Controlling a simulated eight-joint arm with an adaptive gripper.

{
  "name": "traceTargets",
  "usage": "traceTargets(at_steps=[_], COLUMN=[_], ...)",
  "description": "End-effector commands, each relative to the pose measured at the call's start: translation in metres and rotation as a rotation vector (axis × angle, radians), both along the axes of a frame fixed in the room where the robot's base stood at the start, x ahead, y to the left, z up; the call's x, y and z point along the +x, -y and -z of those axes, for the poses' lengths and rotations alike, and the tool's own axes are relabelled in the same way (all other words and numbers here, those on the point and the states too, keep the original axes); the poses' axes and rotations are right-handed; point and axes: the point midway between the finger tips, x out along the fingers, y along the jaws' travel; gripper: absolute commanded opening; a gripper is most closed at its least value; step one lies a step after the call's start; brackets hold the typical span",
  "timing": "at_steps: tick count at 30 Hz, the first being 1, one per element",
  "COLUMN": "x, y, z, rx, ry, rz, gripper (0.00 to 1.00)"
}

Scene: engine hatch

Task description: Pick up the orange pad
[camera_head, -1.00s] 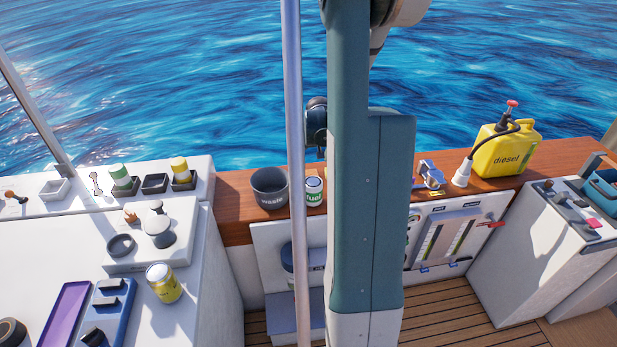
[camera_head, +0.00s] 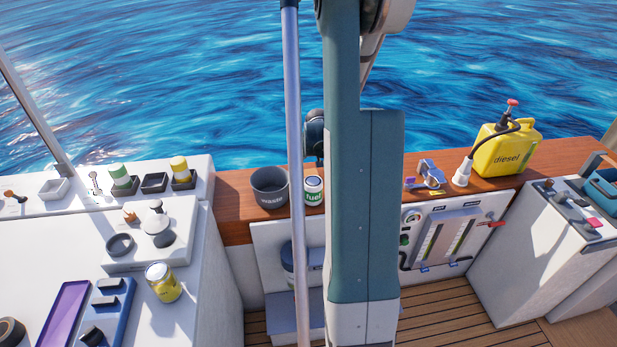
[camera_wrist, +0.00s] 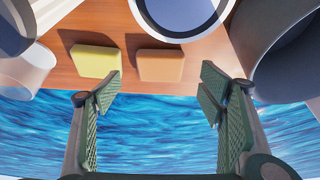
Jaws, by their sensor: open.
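The orange pad (camera_wrist: 160,66) is a small flat block with rounded corners. It lies on the wooden ledge in the wrist view, beside a yellow pad (camera_wrist: 96,62) to its left. My gripper (camera_wrist: 162,88) is open and empty, with its two green ridged fingers spread wide. In the picture the orange pad shows between and just above the fingertips, and nothing touches it. In the head view my arm hides the pads and the gripper.
In the wrist view a white-rimmed round container (camera_wrist: 182,36) stands just beyond the orange pad, and a dark grey bin (camera_wrist: 290,65) is at the right. In the head view the waste bin (camera_head: 270,187) and fuel can (camera_head: 314,192) stand on the wooden ledge.

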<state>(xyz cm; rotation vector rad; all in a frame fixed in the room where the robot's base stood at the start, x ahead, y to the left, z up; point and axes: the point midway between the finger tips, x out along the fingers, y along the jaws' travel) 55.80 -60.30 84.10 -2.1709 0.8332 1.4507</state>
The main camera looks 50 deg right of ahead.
Motion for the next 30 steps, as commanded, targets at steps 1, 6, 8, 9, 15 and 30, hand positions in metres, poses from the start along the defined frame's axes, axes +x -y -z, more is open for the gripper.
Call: traceTargets(at_steps=[1,6,8,9,15,30], x=[0.001,0.002,0.002,0.002,0.002,0.018], y=[0.001,0.002,0.002,0.002,0.002,0.016], z=[0.004,0.006,0.006,0.006,0.007,0.043], rx=[0.0,0.0,0.0,0.0,0.0,0.0], ry=[0.0,0.0,0.0,0.0,0.0,0.0], rz=[0.0,0.0,0.0,0.0,0.0,0.0], gripper=[0.69,0.69,0.69,0.69,0.69,0.69])
